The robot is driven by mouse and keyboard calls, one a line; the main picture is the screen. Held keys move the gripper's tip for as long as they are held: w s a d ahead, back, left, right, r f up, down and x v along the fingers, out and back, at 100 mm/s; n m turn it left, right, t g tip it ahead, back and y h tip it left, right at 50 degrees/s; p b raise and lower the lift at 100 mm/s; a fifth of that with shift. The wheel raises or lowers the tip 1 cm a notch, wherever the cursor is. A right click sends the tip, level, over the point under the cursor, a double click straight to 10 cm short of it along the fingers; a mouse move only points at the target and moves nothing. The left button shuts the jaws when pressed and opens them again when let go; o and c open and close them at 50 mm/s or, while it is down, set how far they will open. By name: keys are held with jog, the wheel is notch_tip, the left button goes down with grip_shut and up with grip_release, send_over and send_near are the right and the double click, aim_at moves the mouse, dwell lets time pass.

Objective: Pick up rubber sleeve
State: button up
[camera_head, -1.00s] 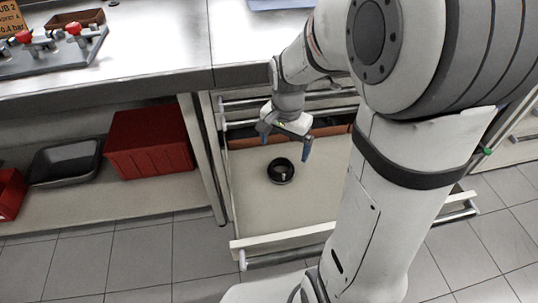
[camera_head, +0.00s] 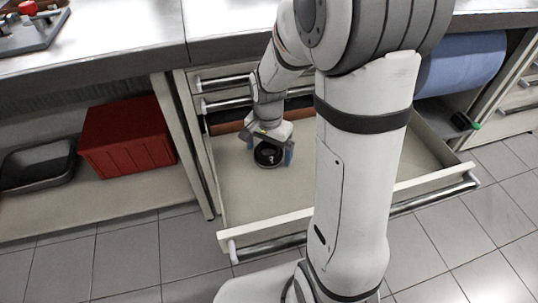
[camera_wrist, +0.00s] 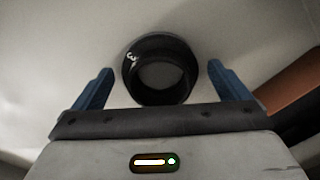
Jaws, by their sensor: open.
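The rubber sleeve is a short black ring (camera_head: 268,155) on the pale floor of the open drawer (camera_head: 250,203). My gripper (camera_head: 269,156) is low in the drawer, just above and behind the sleeve. In the wrist view its two blue fingers (camera_wrist: 158,83) are spread wide, one on each side of the sleeve, with a gap on both sides. The gripper holds nothing.
The drawer's front rail with its handle (camera_head: 270,243) lies nearer to me. A brown-orange strip (camera_head: 225,128) runs along the drawer's back. A red bin (camera_head: 125,137) and a black tray (camera_head: 38,166) stand on the shelf at left. The worktop (camera_head: 110,38) overhangs the shelf.

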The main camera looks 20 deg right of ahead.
jog(key=shift+c, duration=0.5)
jog(key=shift+r, duration=0.1)
jog(key=c, duration=1)
